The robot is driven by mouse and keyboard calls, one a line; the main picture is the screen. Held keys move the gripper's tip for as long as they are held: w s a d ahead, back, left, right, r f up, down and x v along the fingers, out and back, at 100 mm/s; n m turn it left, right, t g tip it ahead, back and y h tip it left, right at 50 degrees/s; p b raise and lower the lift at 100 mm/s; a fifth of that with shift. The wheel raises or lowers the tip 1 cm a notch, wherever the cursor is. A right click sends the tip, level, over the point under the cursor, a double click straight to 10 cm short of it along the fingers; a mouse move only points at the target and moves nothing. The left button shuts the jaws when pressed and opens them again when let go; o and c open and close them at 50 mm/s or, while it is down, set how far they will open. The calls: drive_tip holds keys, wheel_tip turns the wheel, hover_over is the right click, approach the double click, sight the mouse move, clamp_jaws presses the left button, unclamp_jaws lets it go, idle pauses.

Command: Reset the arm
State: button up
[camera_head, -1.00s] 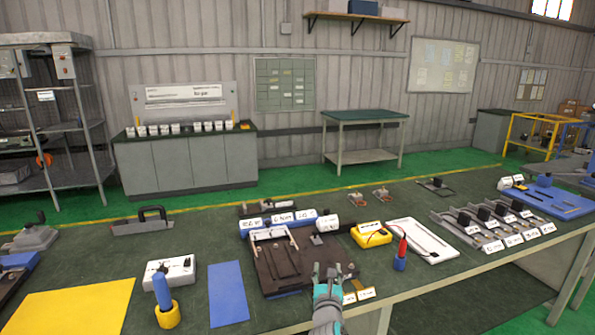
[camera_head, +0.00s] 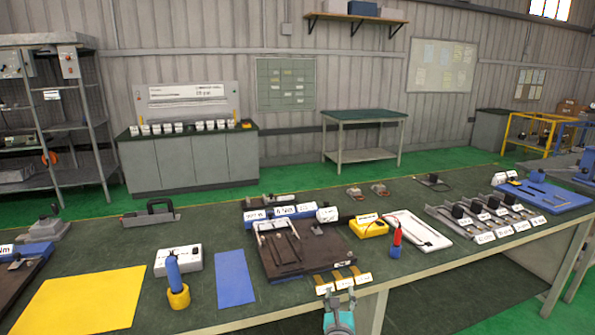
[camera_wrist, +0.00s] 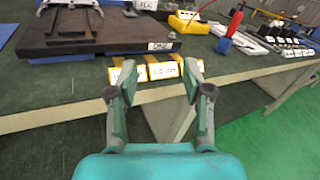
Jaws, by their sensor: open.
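My gripper (camera_head: 340,297) is low in the head view, at the front edge of the workbench (camera_head: 200,318). In the wrist view my gripper (camera_wrist: 158,84) is open, with its two fingers apart and nothing held between them. Several yellow pieces with white labels (camera_head: 343,281) lie at the bench's front edge just past the fingertips. They also show in the wrist view (camera_wrist: 162,70), beyond and between the fingers. The dark fixture plate (camera_head: 310,256) lies behind them on the bench.
A yellow meter (camera_head: 368,228), a red-and-blue tool in a stand (camera_head: 396,240) and a white tray (camera_head: 418,230) stand to the right. A blue mat (camera_head: 235,279) and a yellow mat (camera_head: 85,300) lie left. Open floor (camera_wrist: 270,130) shows right of the bench edge.

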drive_tip(key=s+d+f+n, duration=0.3)
drive_tip(key=s+f+n, duration=0.15)
drive_tip(key=s, duration=0.55)
drive_tip(key=s+d+f+n+h, duration=0.1)
drive_tip(key=s+d+f+n, duration=0.3)
drive_tip(key=s, duration=0.7)
drive_tip(key=s+d+f+n, duration=0.2)
drive_tip(key=s+n, duration=0.4)
drive_tip(key=s, duration=0.4)
drive_tip(key=s+a+r+n+g+y, duration=0.1)
drive_tip(key=s+r+n, duration=0.2)
drive_tip(key=s+n, duration=0.7)
drive_tip(key=s+a+r+n+g+y, duration=0.1)
drive_tip(key=s+n, duration=0.9)
drive_tip(key=s, duration=1.1)
wheel_tip(320, 180, up, 3)
drive_tip(key=shift+f+g+y, duration=0.2)
drive_tip(key=shift+g+y, duration=0.4)
drive_tip(key=shift+y, duration=0.2)
